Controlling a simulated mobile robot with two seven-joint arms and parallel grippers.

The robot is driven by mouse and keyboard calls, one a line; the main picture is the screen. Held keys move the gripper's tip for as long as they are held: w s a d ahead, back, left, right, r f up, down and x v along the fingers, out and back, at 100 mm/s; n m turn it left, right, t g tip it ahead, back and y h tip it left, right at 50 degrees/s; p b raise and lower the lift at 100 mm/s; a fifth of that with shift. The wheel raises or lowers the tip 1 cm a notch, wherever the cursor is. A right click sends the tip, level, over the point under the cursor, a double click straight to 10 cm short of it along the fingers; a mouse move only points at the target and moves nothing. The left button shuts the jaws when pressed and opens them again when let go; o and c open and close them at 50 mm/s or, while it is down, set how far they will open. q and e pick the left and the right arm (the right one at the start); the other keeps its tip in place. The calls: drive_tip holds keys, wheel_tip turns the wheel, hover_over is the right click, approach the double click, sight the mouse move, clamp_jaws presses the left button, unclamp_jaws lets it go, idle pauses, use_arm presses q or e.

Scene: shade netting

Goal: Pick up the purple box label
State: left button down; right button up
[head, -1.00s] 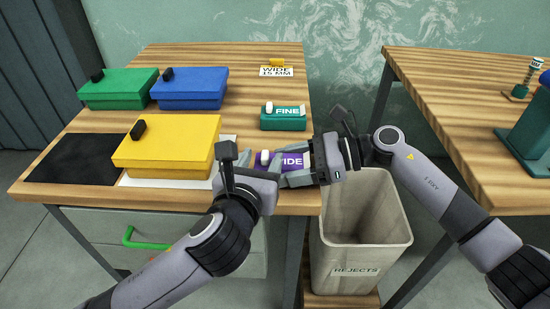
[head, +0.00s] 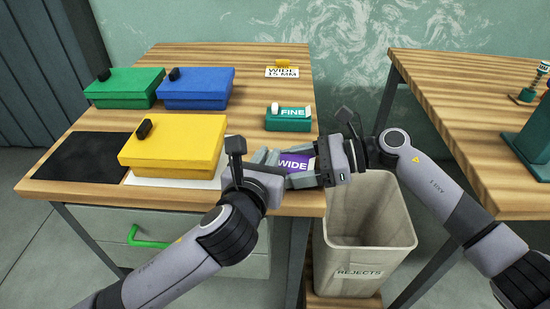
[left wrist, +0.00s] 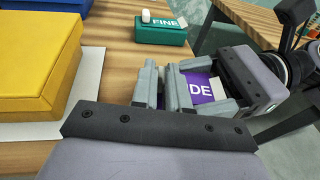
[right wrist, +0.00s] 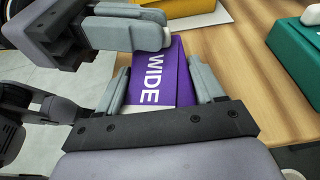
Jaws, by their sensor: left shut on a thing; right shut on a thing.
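The purple box label (head: 296,162), with white "WIDE" lettering, is at the table's front right corner. It also shows in the left wrist view (left wrist: 203,90) and the right wrist view (right wrist: 152,80). My right gripper (head: 307,168) is shut on it, with a finger along each side. My left gripper (head: 267,157) reaches in from the left and is shut at the box's far end.
A teal "FINE" box (head: 288,124) stands just behind. A yellow box (head: 172,145) is on the left, with blue (head: 197,90) and green (head: 124,88) boxes farther back. A "WIDE 15 MM" card (head: 282,72) lies at the back. A rejects bin (head: 370,255) stands below the right edge.

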use_arm(q)
wheel_tip(320, 180, up, 10)
idle(0.5)
use_arm(e)
drive_tip(key=o, duration=1.5)
drive_tip(key=shift+c, duration=0.2)
